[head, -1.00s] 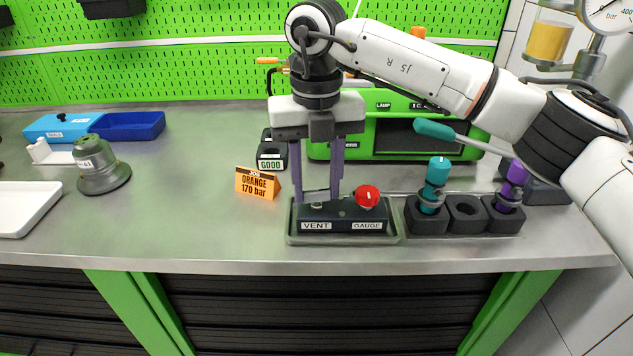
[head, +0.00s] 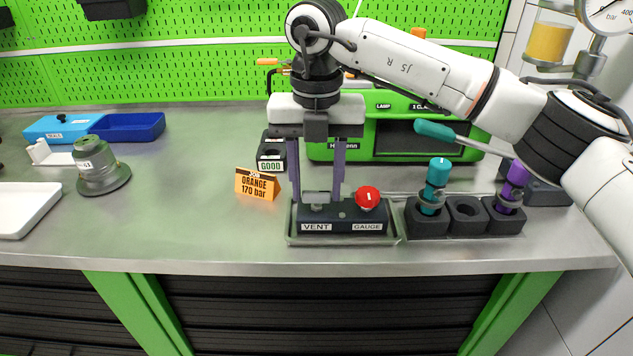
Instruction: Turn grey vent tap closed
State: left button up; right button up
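The grey vent tap (head: 317,199) sits on the left of the dark valve block (head: 343,216), above the VENT label (head: 316,227). My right gripper (head: 316,194) points straight down over it. Its two purple fingers stand apart, one to each side of the tap, with a gap visible between them. The fingertips are close to the tap; whether either touches it I cannot tell. The red gauge tap (head: 368,196) is just right of the right finger, above the GAUGE label. My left gripper is out of view.
An orange sign (head: 257,184) reading ORANGE 170 bar stands left of the block. Teal (head: 437,175) and purple (head: 516,180) fittings stand in black holders at right. A green case (head: 390,150) is behind. The bench centre-left is clear.

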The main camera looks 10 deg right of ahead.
aim_at(317, 191)
jog(key=shift+o, duration=1.3)
notch_tip(317, 191, up, 10)
jog(key=shift+r, duration=0.2)
